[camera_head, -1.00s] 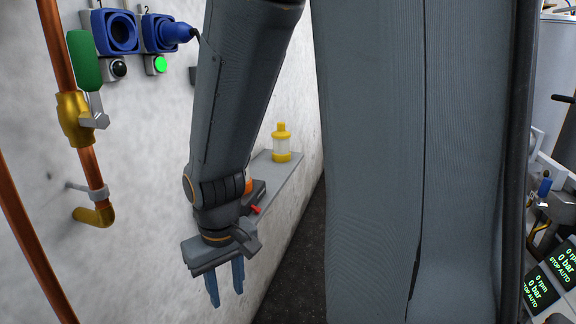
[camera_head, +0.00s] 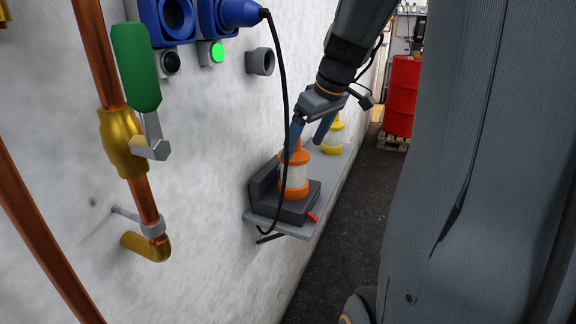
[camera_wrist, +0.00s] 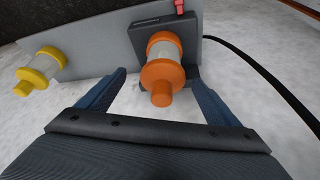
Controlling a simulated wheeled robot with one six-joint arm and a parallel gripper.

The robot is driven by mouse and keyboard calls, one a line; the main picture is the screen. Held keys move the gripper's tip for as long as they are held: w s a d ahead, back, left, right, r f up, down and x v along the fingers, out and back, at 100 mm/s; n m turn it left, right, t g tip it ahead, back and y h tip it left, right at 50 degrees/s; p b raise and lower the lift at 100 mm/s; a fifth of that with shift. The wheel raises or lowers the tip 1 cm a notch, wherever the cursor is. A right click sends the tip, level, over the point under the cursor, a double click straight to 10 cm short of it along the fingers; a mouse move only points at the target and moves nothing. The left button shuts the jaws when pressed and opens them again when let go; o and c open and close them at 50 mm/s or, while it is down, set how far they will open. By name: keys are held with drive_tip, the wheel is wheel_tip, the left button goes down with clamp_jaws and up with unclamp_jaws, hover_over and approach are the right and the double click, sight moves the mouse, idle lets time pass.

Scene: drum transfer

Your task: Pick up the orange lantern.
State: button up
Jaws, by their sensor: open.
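The orange lantern (camera_head: 294,190) has orange ends and a pale clear middle. It stands upright on a dark base (camera_head: 312,201) on a grey wall shelf. My gripper (camera_head: 308,143) is open and empty, pointing down just above and behind the lantern, with the blue fingers near its top. In the wrist view the lantern (camera_wrist: 162,72) appears between and beyond the two open fingertips (camera_wrist: 160,78). I cannot tell whether a finger touches it.
A yellow lantern (camera_head: 333,136) stands farther along the shelf (camera_head: 284,229). A black cable (camera_head: 284,95) hangs from the blue plug past the lantern. Copper pipe with a green-handled valve (camera_head: 135,66) is at left. A red drum (camera_head: 402,95) stands on a pallet behind.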

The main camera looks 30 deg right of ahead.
sight(299, 151)
drive_tip(key=x, duration=0.1)
drive_tip(key=p+x, duration=0.1)
drive_tip(key=x, duration=0.1)
drive_tip(key=shift+a+f, duration=0.15)
drive_tip(key=shift+a, duration=0.2)
drive_tip(key=shift+p+x, duration=0.7)
drive_tip(key=shift+x, duration=1.4)
drive_tip(key=shift+c, duration=0.5)
drive_tip(key=c, duration=1.4)
drive_tip(key=shift+o, duration=0.2)
